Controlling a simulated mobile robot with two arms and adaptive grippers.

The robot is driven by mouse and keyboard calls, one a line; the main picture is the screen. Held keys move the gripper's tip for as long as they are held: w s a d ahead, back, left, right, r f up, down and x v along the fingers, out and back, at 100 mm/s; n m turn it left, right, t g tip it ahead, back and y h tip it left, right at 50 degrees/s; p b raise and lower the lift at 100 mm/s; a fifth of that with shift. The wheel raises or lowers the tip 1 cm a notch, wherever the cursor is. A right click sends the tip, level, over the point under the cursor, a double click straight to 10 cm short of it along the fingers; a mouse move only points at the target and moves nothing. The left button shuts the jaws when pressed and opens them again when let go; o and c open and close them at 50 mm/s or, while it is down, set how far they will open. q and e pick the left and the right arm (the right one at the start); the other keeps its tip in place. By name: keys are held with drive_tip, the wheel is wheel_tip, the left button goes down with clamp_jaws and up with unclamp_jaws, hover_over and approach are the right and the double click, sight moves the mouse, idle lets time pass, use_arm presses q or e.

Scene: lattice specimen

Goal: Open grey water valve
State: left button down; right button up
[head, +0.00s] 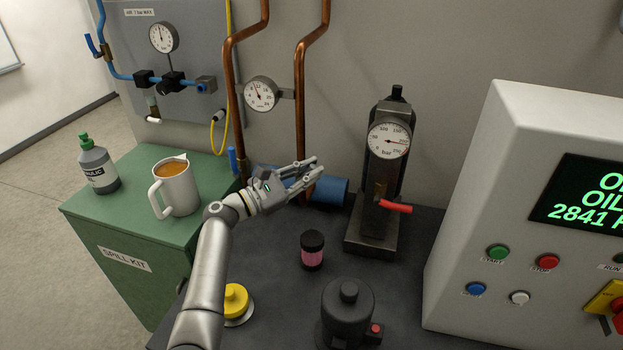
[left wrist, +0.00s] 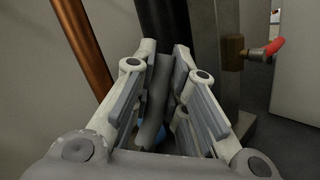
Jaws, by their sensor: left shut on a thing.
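My left gripper (head: 318,168) reaches in from the left, in front of the copper pipes and just above the blue cylinder. In the left wrist view its fingers (left wrist: 165,50) are closed around a grey bar-like piece (left wrist: 154,105), which looks like the grey valve lever. In the head view the grey lever is hidden by my gripper, and I cannot tell its angle there. The valve body is also not clear; a bit of blue shows below the fingers in the wrist view. My right gripper is not in view.
Copper pipes (head: 301,110) with a gauge (head: 261,94) stand behind. A press-like stand (head: 384,170) with a red lever (head: 396,207) is to the right. A pink jar (head: 312,252) and dark round device (head: 347,310) stand nearer. A mug (head: 177,192) sits on the green cabinet (head: 118,212).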

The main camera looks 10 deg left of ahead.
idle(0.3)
use_arm(q)
drive_tip(key=c, duration=1.4)
unclamp_jaws()
drive_tip(key=shift+c, duration=0.2)
